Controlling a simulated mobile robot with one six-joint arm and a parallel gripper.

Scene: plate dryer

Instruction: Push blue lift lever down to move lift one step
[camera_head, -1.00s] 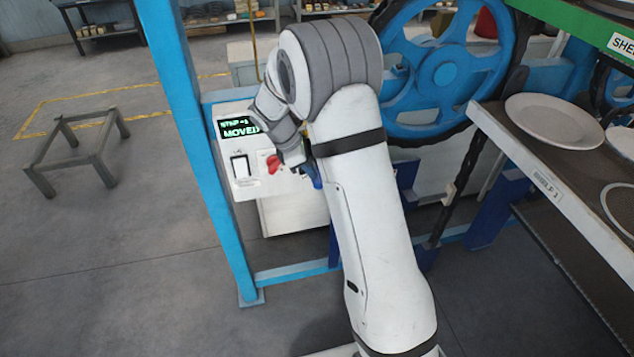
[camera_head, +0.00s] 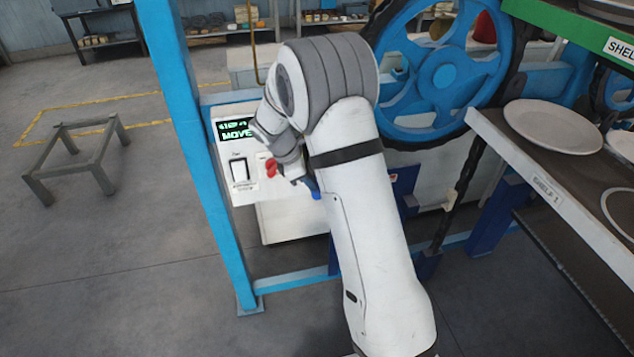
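The blue lift lever (camera_head: 312,187) shows only as a small blue piece at the right edge of the white control panel (camera_head: 243,198), low beside my arm. Most of it is hidden behind my arm. The panel carries a dark display (camera_head: 236,130) with green text, partly readable as "MOVE", a white switch (camera_head: 239,170) and a red knob (camera_head: 271,169). My gripper (camera_head: 293,170) is at the panel, between the red knob and the blue lever. Its fingers are hidden or too small to tell open from shut, and I cannot tell whether it touches the lever.
A blue frame post (camera_head: 190,130) stands left of the panel. A big blue wheel (camera_head: 445,75) is behind my arm. A shelf (camera_head: 545,180) with a white plate (camera_head: 552,126) is at the right.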

